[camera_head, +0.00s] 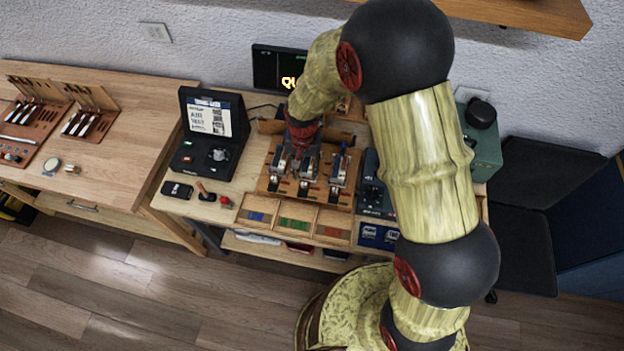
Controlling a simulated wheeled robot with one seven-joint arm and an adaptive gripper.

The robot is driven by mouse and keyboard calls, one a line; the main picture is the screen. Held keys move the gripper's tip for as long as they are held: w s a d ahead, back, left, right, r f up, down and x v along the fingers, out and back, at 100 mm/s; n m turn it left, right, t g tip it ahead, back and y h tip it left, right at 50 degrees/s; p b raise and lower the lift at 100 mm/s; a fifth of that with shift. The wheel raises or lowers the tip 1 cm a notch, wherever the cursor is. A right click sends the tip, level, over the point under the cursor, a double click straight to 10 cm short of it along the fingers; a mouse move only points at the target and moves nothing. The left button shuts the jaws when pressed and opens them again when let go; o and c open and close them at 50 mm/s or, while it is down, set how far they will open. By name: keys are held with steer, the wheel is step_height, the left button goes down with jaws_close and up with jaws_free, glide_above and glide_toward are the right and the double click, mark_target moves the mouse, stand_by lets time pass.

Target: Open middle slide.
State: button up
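A wooden fixture (264,184) stands on the workbench in the middle of the head view, with three upright grey metal units in a row. The middle unit (305,172) is partly hidden by my gripper (301,158), which points down at or just above it. I cannot tell whether they touch, or whether the fingers are open or shut. The left unit (280,166) and right unit (339,174) stand on either side. The slide itself is too small to make out, so I cannot tell how far open it is.
A wooden tray (276,227) with blue, green and red compartments lies in front of the fixture. A black case with a screen (209,118) stands left, a dark box (371,195) right. A monitor (266,68) stands behind. Another table (120,100) with tool racks is far left.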

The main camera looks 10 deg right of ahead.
mark_target(304, 183)
steer(key=shift+a+f, duration=0.2)
steer(key=shift+a, duration=0.05)
steer(key=shift+a+f, duration=0.1)
steer(key=shift+f, duration=0.25)
step_height(304, 183, down, 7)
steer(key=shift+r, duration=0.1)
steer(key=shift+c, duration=1.1)
jaws_close()
